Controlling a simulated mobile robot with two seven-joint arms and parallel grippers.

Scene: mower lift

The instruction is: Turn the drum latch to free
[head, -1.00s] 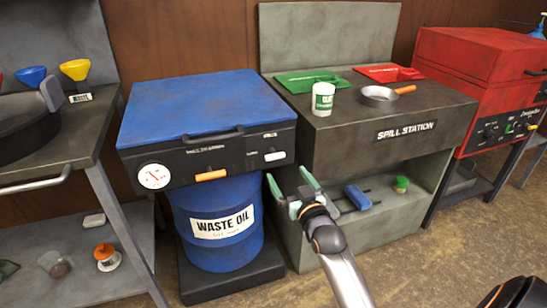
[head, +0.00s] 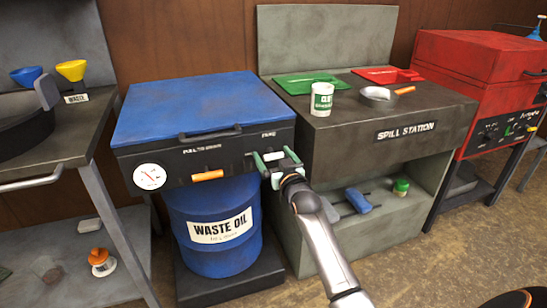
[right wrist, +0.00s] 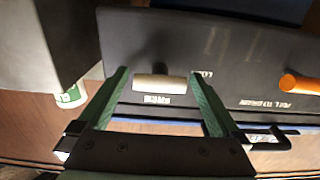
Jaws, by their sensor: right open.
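The blue-lidded waste oil drum unit (head: 210,105) stands at centre left in the head view. Its dark front panel carries a white latch handle (right wrist: 159,82), which lies level in the right wrist view. Small labels sit beside the handle, too blurred to read surely. My right gripper (head: 272,158) is at the panel's right end. Its open green fingers (right wrist: 160,76) stand on both sides of the white handle, with a gap at each end. In the head view the gripper partly hides the handle. My left gripper is not in view.
An orange handle (head: 207,176) and a round white gauge (head: 149,177) sit on the same panel, left of the gripper. The spill station (head: 400,134) stands close on the right with a white cup (head: 321,97) on top. The blue drum (head: 213,245) is below.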

